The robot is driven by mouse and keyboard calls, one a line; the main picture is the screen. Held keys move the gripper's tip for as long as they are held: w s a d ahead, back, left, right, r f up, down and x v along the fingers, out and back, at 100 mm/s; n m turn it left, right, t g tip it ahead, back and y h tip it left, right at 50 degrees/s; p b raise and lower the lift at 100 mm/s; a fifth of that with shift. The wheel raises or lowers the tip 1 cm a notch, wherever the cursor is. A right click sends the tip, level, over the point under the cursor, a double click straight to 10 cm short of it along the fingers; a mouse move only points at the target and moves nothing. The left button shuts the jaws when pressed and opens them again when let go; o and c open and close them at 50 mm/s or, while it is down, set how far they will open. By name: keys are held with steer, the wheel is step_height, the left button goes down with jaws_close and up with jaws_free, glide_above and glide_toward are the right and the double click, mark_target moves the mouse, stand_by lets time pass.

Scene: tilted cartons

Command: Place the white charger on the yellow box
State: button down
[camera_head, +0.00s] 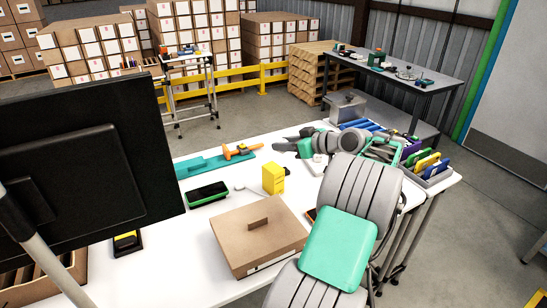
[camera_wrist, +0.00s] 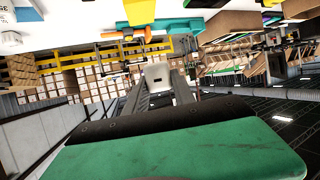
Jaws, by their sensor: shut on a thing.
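The white charger (camera_wrist: 157,76) shows between the two long grey fingers of my gripper (camera_wrist: 158,88) in the wrist view. The gripper is shut on it. In the head view my gripper (camera_head: 284,143) is above the far part of the white table, behind the yellow box; the charger cannot be made out there. The yellow box (camera_head: 273,179) stands upright on the table, apart from the gripper. In the wrist view, a yellow shape (camera_wrist: 140,12), likely this box, is cut off by the top edge.
A closed brown carton (camera_head: 258,236) is in front of the yellow box. A dark green-edged device (camera_head: 207,193), a small white item (camera_head: 241,187) and a teal tray (camera_head: 205,163) lie to its left. A large monitor (camera_head: 80,145) blocks the left. Bins with coloured items (camera_head: 432,165) are at right.

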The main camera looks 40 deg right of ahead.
steer(key=p, duration=0.1)
glide_above(274, 168)
steer(key=f, duration=0.6)
steer(key=shift+w+f, duration=0.15)
steer(key=shift+w, duration=0.05)
step_height(274, 168, down, 3)
steer(key=shift+d+r, duration=0.1)
steer(key=shift+r, duration=0.05)
steer(key=shift+s, duration=0.1)
steer(key=shift+f, duration=0.25)
steer(key=c, duration=1.1)
jaws_free()
steer(key=shift+r, duration=0.1)
steer(key=shift+o, duration=0.2)
